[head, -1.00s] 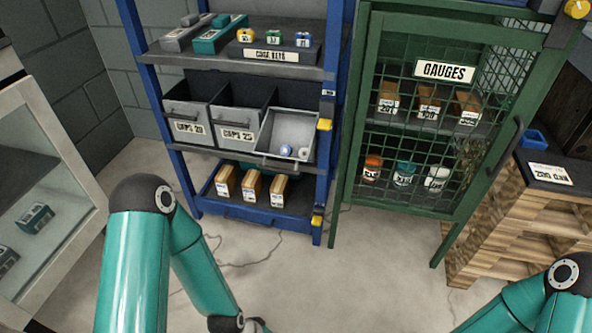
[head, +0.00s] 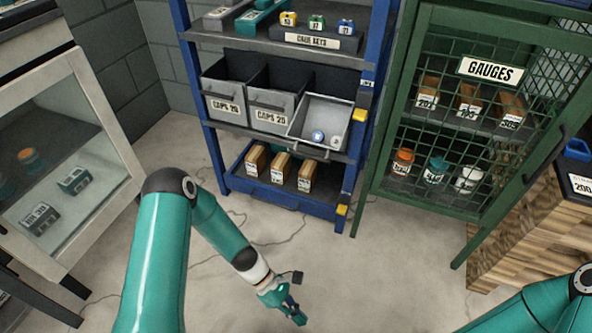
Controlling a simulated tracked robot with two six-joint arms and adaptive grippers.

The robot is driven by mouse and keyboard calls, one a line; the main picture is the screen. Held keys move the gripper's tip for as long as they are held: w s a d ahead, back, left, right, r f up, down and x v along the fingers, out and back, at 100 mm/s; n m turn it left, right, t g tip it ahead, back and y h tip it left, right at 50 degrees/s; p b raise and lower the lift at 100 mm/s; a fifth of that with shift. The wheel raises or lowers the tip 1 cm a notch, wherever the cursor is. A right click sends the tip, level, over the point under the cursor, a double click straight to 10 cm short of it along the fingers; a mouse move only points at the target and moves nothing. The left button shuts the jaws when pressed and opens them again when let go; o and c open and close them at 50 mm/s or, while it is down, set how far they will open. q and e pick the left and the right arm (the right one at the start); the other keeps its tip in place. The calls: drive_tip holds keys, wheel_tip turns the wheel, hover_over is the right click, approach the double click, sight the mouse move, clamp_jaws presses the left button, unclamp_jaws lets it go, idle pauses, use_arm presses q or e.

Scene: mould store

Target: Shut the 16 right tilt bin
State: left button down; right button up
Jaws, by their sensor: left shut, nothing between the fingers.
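The right tilt bin (head: 331,112) is the rightmost of the grey bins on the middle shelf of the blue rack. It is tipped forward and open, with a few small round things inside, one blue-marked. Its front label is not visible. Two bins marked CAPS, the left one (head: 226,110) and the middle one (head: 271,122), stand beside it, upright. My left gripper (head: 298,313) is low over the floor, in front of the rack and well below the bin, shut and empty. My right gripper is out of view; only part of that arm shows at lower right.
The blue rack (head: 363,140) holds cage keys above and several boxes (head: 280,168) below. A green mesh gauge cage (head: 395,120) stands close right of the bin. A glass-fronted cabinet (head: 105,140) is at left.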

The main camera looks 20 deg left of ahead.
use_arm(q)
drive_tip(key=w+a+r+n+t+h, duration=0.2)
drive_tip(key=w+r+n+t+h, duration=0.3)
drive_tip(key=w+n, duration=0.55)
drive_tip(key=w+a+r+n+t+h+p, duration=0.1)
drive_tip(key=w+a+r+n+t+h, duration=0.1)
drive_tip(key=w+a+r+n+t, duration=0.35)
drive_tip(key=w+a+r+n+t+h+p, duration=0.1)
drive_tip(key=w+a+r+n+t+h, duration=0.1)
drive_tip(key=w+a+r+t, duration=0.65)
drive_tip(key=w+d+r+g+b, duration=0.2)
drive_tip(key=w+d+r, duration=0.1)
drive_tip(key=w+d, duration=0.2)
drive_tip(key=shift+w+d+r, duration=0.25)
drive_tip(key=shift+w+r, duration=0.15)
drive_tip(key=shift+w, duration=0.25)
